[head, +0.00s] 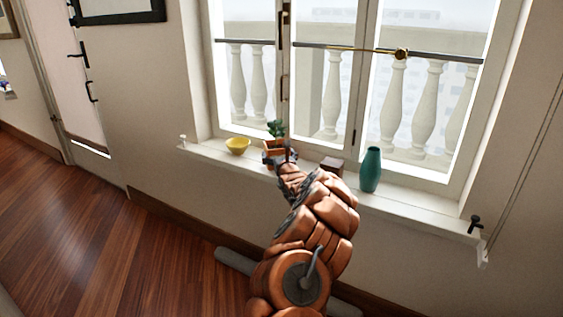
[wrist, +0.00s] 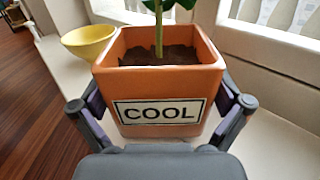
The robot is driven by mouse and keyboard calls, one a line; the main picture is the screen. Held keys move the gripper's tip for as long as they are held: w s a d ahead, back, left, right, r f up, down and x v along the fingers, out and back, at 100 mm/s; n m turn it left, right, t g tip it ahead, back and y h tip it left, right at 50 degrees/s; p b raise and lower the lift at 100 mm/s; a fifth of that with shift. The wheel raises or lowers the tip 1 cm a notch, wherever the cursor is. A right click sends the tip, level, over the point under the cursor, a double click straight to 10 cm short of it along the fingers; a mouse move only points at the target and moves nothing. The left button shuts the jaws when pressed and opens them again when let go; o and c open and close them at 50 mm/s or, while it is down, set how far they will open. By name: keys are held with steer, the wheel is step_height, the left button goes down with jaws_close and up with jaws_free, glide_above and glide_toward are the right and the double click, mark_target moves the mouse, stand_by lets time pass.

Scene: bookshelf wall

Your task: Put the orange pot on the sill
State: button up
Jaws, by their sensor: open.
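The orange pot (wrist: 165,82) is a square planter with dark soil, a green plant and a white label reading COOL. In the head view the pot (head: 271,152) is at the white window sill (head: 408,195), partly hidden by my gripper (head: 279,158). In the wrist view it appears upright on the sill. My gripper (wrist: 160,112) is open, with one finger at each side of the pot. I cannot tell whether the fingers touch it. The underside of the pot is hidden.
A yellow bowl (head: 237,145) stands left of the pot on the sill. A dark brown box (head: 332,166) and a teal vase (head: 370,170) stand to its right. The window (head: 345,80) rises behind. A small black object (head: 475,224) is at the sill's right end.

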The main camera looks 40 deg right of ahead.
steer(key=shift+v, duration=1.05)
steer(key=shift+s+a+p, duration=0.3)
steer(key=shift+s+p, duration=0.05)
steer(key=shift+s, duration=0.25)
steer(key=shift+s+a, duration=0.1)
steer(key=shift+s, duration=0.25)
steer(key=shift+p+v, duration=0.35)
steer(key=shift+v, duration=0.7)
steer(key=shift+s+a, duration=0.35)
steer(key=shift+s, duration=0.25)
steer(key=shift+p+v, duration=0.75)
steer(key=shift+v, duration=1.45)
steer(key=shift+w+a+f, duration=0.1)
steer(key=shift+a, duration=0.05)
